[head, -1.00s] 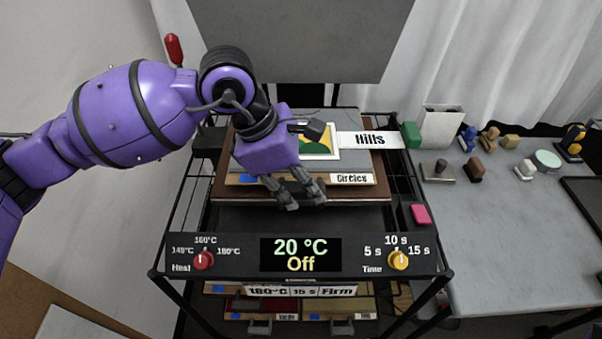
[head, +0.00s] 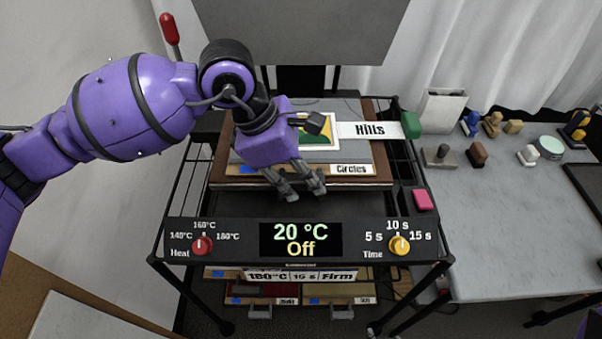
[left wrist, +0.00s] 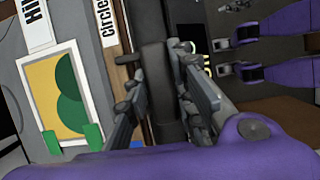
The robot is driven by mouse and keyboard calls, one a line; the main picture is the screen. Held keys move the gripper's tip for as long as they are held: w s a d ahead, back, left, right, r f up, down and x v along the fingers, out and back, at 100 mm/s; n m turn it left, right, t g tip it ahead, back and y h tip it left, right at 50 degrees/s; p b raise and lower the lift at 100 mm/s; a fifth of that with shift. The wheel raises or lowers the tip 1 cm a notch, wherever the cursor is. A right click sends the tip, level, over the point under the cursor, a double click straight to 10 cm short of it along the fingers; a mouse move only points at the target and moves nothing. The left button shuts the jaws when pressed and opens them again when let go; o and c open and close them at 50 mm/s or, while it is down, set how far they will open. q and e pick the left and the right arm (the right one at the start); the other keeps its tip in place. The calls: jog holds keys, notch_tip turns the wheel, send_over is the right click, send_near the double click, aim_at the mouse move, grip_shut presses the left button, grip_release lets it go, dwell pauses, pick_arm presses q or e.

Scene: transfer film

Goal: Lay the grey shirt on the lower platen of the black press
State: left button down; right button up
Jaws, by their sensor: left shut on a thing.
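The grey shirt (head: 342,154) lies flat on a board whose wooden front strip (head: 300,168) reads "Circles". It rests over a brown layer (head: 372,184) on the black press (head: 200,260). Whether it touches the lower platen is hard to tell. A framed yellow and green picture (head: 316,131) lies on the shirt and also shows in the left wrist view (left wrist: 62,100). My left gripper (head: 300,188) is shut at the front edge of the shirt's board, on a dark part (left wrist: 157,85) between the fingers. My right gripper does not show.
The grey upper platen (head: 300,35) stands raised behind. A "Hills" strip (head: 366,130) with a green clip (head: 411,124) juts right. Stamps and blocks stand on the grey side table (head: 500,235). A pink pad (head: 423,200) sits at the press's right.

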pick_arm(q)
jog(key=shift+f, duration=0.15)
jog(key=c, duration=1.9)
grip_release()
jog(key=shift+c, duration=0.2)
jog(key=o, duration=0.5)
jog(key=shift+o, duration=0.2)
jog(key=shift+f, duration=0.1)
